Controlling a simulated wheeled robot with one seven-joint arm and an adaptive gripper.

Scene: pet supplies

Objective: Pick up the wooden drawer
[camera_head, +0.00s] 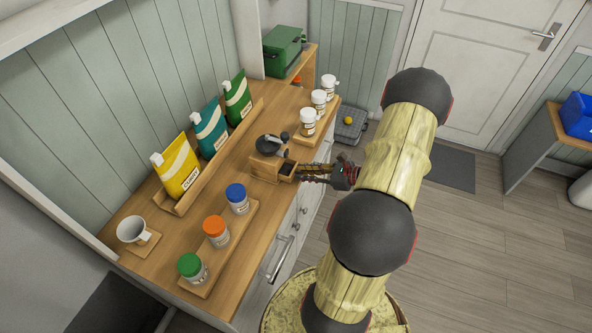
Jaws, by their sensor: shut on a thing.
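A small wooden box like a hand grinder (263,167), with a dark rounded top and a crank, stands near the front edge of the counter. The wooden drawer (288,171) shows at the box's right side, its dark inside visible from above. It looks pulled partly out; I cannot tell whether it is fully clear of the box. My gripper (306,173) reaches in from the right and is shut on the drawer's outer end. The dark fingers hide the exact contact.
The wooden counter (140,267) holds several pouches in a rack (183,208), a tray of colour-lidded jars (199,284), white-capped bottles (308,122) and a cup (131,230). A green case (284,50) stands behind. Open floor (470,250) lies right of my arm.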

